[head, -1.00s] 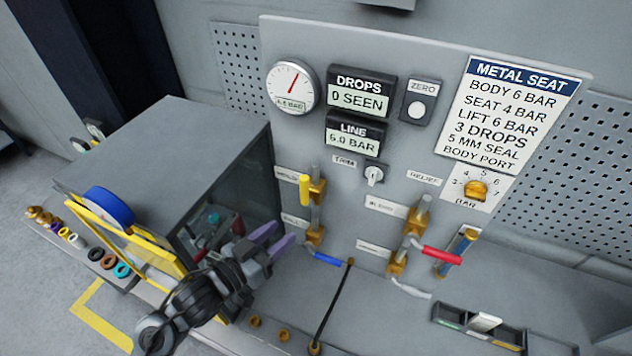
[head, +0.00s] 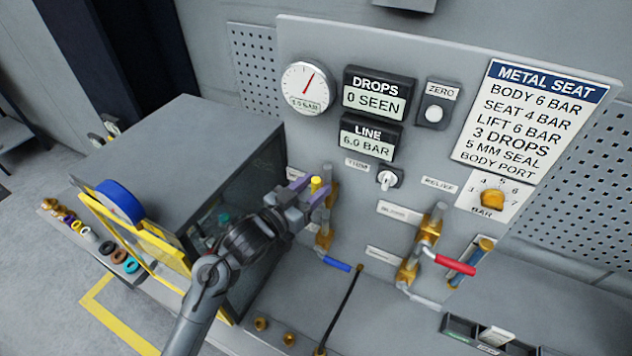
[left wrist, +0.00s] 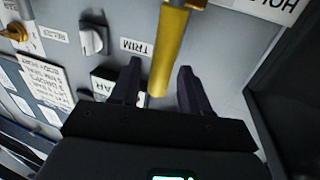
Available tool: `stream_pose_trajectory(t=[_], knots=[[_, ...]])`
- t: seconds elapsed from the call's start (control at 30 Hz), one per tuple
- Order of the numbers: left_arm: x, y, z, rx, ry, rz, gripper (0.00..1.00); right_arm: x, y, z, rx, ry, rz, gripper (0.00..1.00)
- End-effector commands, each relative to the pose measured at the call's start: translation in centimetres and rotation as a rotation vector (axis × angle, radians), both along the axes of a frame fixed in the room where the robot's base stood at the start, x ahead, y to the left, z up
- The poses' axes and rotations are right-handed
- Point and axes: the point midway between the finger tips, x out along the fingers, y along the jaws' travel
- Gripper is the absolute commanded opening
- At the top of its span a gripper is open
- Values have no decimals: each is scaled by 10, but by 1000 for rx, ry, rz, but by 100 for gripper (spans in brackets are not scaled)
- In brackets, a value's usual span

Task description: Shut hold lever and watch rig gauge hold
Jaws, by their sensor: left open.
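The yellow hold lever (head: 316,183) sits on a brass valve at the left of the grey panel. In the left wrist view the yellow lever (left wrist: 170,55) runs between my two dark fingers, with gaps on both sides, beside a partly cut-off label beginning "HOL". My left gripper (head: 309,191) is open around the lever, not closed on it. The round rig gauge (head: 307,89) is at the panel's upper left, its red needle pointing up and slightly right; its small digital figure is too blurred to read surely. My right gripper is not in view.
The line display (head: 369,140) reads 6.0 BAR and the drops display (head: 378,95) 0 SEEN. A blue lever (head: 337,264) is below, a red lever (head: 455,265) to the right. A grey cabinet (head: 185,140) stands close left of my arm.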

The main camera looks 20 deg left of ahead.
Motion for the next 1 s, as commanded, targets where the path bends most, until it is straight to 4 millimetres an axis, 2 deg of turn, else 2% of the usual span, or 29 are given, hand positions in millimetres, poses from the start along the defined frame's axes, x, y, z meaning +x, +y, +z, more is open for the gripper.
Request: stream_pose_trajectory(t=[0.2, 0.47, 0.77, 1.0], knots=[[10, -4, 0, 0, 0, 0, 46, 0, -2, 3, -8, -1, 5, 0], [11, -4, 0, 0, 0, 0, 46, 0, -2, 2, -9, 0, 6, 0], [10, -4, 0, 0, 0, 0, 2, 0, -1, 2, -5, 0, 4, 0], [10, -4, 0, 0, 1, 0, 0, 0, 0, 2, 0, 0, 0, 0]])
